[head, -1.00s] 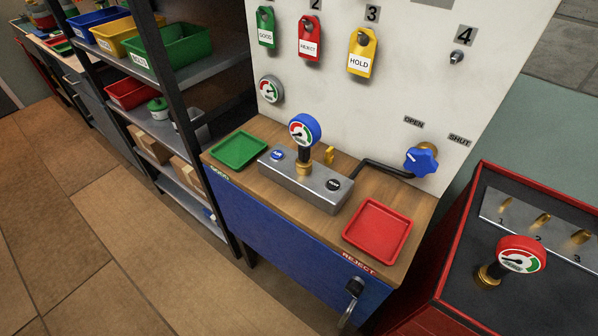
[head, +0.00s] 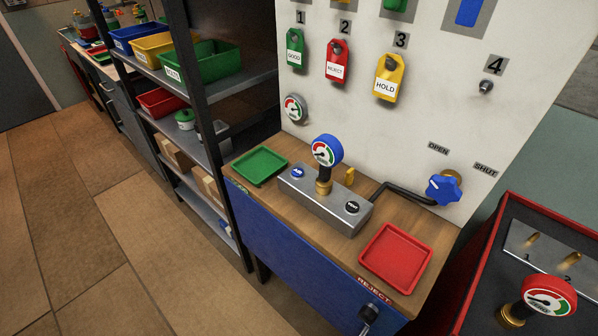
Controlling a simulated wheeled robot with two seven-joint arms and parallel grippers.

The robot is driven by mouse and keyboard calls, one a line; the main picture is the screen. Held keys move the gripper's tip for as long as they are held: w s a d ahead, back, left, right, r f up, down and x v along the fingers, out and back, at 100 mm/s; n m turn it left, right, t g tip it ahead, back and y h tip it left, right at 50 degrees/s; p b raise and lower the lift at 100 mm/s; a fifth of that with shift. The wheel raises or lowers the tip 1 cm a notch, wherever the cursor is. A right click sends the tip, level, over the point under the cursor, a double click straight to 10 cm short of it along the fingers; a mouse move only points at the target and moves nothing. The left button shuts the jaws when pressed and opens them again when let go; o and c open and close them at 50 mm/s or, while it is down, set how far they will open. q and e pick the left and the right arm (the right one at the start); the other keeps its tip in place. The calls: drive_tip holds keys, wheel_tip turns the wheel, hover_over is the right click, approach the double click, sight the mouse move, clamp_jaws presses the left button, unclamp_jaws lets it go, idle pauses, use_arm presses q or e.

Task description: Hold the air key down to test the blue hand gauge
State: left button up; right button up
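The blue hand gauge (head: 327,151) stands upright on its brass fitting on top of the grey metal test block (head: 328,207), on the wooden bench top. A black vent button (head: 352,207) is on the block's right end. Neither of my grippers shows in the head view.
A green tray (head: 259,166) lies left of the block and a red tray (head: 396,256) right of it. A blue valve knob (head: 444,188) sits on the white panel (head: 420,100). A red gauge (head: 549,296) stands on the red cabinet at right. Shelves (head: 225,85) stand at left.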

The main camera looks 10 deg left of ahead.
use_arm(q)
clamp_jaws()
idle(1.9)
